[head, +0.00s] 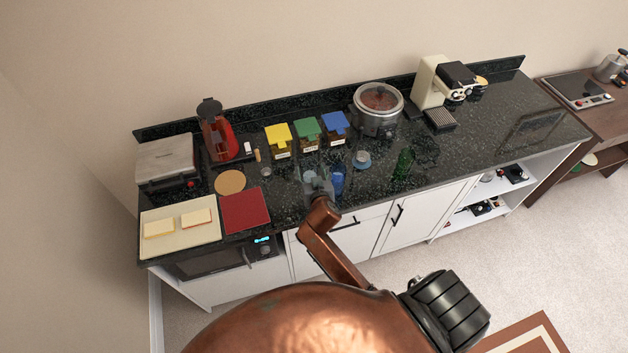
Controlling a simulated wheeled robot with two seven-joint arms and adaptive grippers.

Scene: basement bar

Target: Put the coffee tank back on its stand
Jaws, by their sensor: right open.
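I cannot tell for certain which thing is the coffee tank. A red vessel with a black top and handle (217,136) stands upright at the back left of the black counter (460,150), on a dark base that may be its stand. A cream and black coffee machine (432,82) stands at the back right. My right gripper (315,178) is open above the counter's front middle, beside a blue glass (337,181), and well to the right of the red vessel. It partly hides what lies behind it. My left gripper is out of view.
Yellow (279,134), green (307,130) and blue (334,122) lidded boxes stand behind my gripper. A silver cooker (377,122) and a green glass (402,165) are to its right. A red mat (245,211) and a bread board (178,239) lie left. The right counter has bare room.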

